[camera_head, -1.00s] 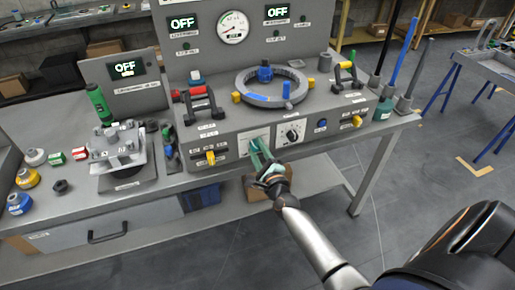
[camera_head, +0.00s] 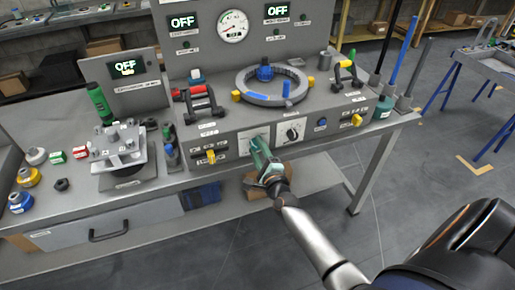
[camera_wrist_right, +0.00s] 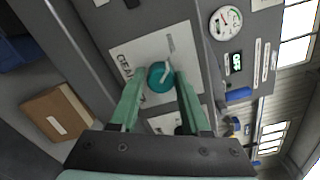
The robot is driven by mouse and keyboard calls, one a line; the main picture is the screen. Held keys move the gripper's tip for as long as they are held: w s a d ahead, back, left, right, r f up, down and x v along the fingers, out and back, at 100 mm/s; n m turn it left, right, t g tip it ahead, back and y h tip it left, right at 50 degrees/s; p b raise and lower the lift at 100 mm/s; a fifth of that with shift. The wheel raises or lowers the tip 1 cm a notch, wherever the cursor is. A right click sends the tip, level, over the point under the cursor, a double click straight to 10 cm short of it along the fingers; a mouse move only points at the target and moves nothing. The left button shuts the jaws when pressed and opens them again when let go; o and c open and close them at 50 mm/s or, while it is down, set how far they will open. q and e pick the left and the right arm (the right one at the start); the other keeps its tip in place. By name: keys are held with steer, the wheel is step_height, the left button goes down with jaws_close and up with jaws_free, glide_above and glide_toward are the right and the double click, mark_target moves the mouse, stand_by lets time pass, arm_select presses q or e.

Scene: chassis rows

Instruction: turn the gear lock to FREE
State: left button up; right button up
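The gear lock is a round teal knob (camera_wrist_right: 160,77) on a white plate (camera_wrist_right: 120,55) whose label begins with "GEAR"; the rest of the label is hard to read. A pale pointer mark shows on the knob. In the head view the plate (camera_head: 246,142) is on the console's front face, and my gripper hides the knob. My right gripper (camera_head: 258,146) points at this plate. In the right wrist view, the green fingers of my right gripper (camera_wrist_right: 159,80) stand on either side of the knob, apart, with small gaps visible. My left gripper is not in view.
A black rotary knob (camera_head: 292,133) is just right of the plate. Yellow levers (camera_head: 211,157) (camera_head: 357,120) stick out on both sides of the front panel. A ring fixture (camera_head: 270,88) stands on top. Open floor lies in front of the bench.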

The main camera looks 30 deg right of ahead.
steer(key=o, duration=0.4)
steer(key=shift+c, duration=0.2)
steer(key=v, duration=1.2)
steer(key=shift+s, duration=0.2)
steer(key=shift+a+r, duration=0.1)
steer(key=s+a+f+n+g+y, duration=0.3)
steer(key=s+a+f+n, duration=0.3)
steer(key=n, duration=0.7)
steer(key=s+a+f+n+g+y+p, duration=0.1)
steer(key=s+a+f+n+g+y, duration=0.2)
steer(key=n, duration=1.1)
steer(key=s+a+f+g, duration=0.2)
steer(key=s+a+f, duration=0.2)
steer(key=s+a, duration=0.1)
steer(key=shift+s+a+f+n+p, duration=0.2)
steer(key=shift+s+n+p, duration=0.1)
steer(key=shift+s, duration=0.2)
